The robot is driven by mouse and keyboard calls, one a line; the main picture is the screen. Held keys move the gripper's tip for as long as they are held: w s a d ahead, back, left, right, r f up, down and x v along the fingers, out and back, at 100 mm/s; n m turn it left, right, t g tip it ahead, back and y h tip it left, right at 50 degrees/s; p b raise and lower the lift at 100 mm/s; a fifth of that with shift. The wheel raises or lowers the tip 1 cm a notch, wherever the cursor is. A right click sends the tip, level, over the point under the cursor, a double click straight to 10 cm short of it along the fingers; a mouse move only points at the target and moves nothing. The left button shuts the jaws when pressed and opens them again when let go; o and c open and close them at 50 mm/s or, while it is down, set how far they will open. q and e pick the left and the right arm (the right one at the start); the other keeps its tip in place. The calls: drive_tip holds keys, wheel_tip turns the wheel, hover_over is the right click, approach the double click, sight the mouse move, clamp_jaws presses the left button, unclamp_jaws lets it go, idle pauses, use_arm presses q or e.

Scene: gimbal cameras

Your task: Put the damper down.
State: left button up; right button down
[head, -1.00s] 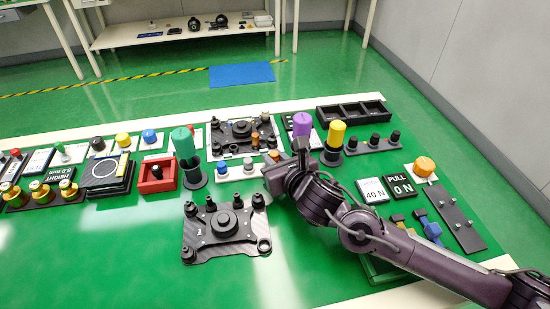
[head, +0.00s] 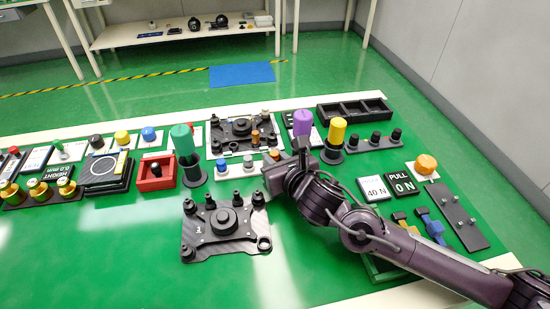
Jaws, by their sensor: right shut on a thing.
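My right gripper (head: 272,180) is at mid-table, just right of the front black plate (head: 192,236), low over the table. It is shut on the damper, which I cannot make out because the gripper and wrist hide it. The front plate carries several dark posts and a round central hub. My left gripper is not in view.
A second black plate (head: 215,146) sits behind the row. A green-capped cylinder (head: 183,140) stands left, and purple (head: 302,122) and yellow-capped (head: 337,130) ones stand beyond my gripper. A dark tray (head: 353,112) is at the back right. The green tabletop is clear at front left.

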drive_tip(key=shift+f, duration=0.2)
drive_tip(key=c, duration=1.6)
unclamp_jaws()
drive_tip(key=shift+f, duration=0.1)
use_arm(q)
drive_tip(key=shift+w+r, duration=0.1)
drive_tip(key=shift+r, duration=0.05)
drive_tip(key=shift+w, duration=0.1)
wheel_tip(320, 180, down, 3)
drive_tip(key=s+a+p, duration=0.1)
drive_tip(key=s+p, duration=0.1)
use_arm(e)
drive_tip(key=shift+d+r, duration=0.1)
drive_tip(key=shift+r, duration=0.65)
drive_tip(key=b+v, duration=0.2)
drive_tip(key=v, duration=0.8)
drive_tip(key=shift+s+d, duration=0.1)
drive_tip(key=shift+s, duration=0.25)
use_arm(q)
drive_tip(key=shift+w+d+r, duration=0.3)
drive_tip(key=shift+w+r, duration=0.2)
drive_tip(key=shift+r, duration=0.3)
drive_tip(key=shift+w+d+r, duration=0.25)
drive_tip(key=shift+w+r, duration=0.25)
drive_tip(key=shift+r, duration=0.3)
use_arm(e)
drive_tip(key=shift+s+d+r, duration=0.25)
drive_tip(key=shift+s+r, duration=0.1)
drive_tip(key=shift+s, duration=0.2)
